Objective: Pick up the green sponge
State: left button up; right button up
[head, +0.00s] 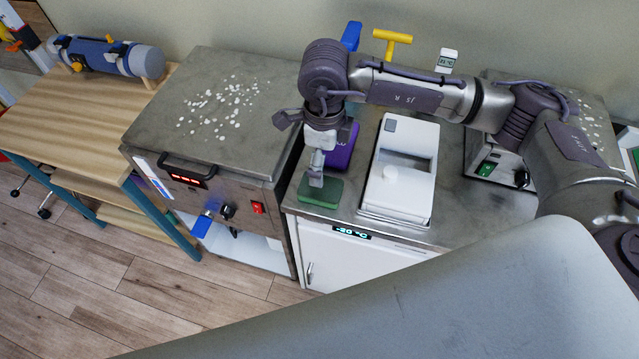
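The green sponge (328,194) lies flat on the metal counter (345,212), near its front left corner. My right gripper (316,176) points down at the sponge, its fingertips at or just above the top of it. The fingers are seen nearly edge-on, so I cannot tell whether they are open or shut, or whether they touch the sponge. The gripper hides part of the sponge's back. My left gripper is not in view.
A purple object (343,151) stands just behind the sponge. A white lidded container (402,190) is to the right. A metal heater unit (215,110) with a spotted top stands close on the left. A yellow T-shaped handle (392,42) is at the back.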

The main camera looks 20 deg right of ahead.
jog(key=p, duration=0.1)
send_over(323, 188)
notch_tip(323, 188, down, 5)
jog(key=shift+f, duration=0.2)
jog(key=shift+f+p, duration=0.4)
jog(key=shift+f, duration=0.15)
jog(key=f, duration=0.2)
jog(key=f+p, duration=0.1)
jog(key=shift+w+a+f+p, duration=0.2)
jog(key=shift+f+p, duration=0.1)
jog(key=shift+f, duration=0.45)
jog(key=shift+c, duration=0.2)
jog(key=c, duration=0.8)
